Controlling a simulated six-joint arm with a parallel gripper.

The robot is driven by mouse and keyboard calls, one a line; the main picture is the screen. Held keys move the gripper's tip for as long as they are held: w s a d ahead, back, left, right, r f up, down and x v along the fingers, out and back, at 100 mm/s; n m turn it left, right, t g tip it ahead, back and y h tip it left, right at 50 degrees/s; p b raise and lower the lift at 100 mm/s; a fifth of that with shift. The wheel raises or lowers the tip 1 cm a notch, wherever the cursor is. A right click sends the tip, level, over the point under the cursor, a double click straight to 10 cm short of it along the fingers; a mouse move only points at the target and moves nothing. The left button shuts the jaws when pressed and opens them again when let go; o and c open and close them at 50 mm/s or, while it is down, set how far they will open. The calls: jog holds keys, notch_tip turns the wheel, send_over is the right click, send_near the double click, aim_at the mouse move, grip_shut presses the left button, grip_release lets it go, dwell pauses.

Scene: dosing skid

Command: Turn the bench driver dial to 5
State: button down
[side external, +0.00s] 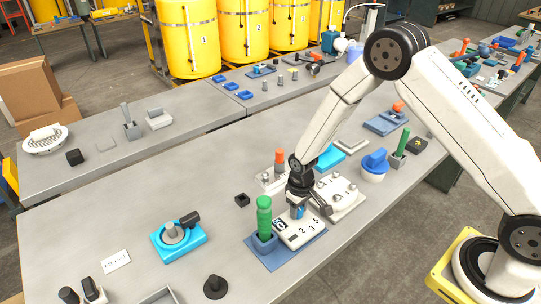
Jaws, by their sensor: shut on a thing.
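The bench driver (284,257) stands on the grey bench on a blue base. Its pale face carries dark digits; a 2, a 3 and a 5 can be made out. A green upright handle (264,217) rises from a blue block at its left end. My gripper (297,213) points down at the back of the pale face, shut on a small blue dial (297,211). The jaws and wrist hide most of the dial, and I cannot tell which number it points to.
A cyan block with a dark-handled grey knob (177,233) sits to the left. A black cube (242,200) lies behind the driver. A white fixture (341,197) is close on the right, with a blue-capped pot (374,165) beyond. A black knob (215,287) stands in front.

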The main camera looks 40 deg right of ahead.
jog(key=n, duration=0.5)
jog(key=shift+n, duration=0.3)
jog(key=n, duration=0.5)
jog(key=shift+n, duration=0.3)
jog(key=shift+c, duration=1.5)
grip_release()
jog(key=shift+r, duration=0.15)
jog(key=shift+r, duration=3.8)
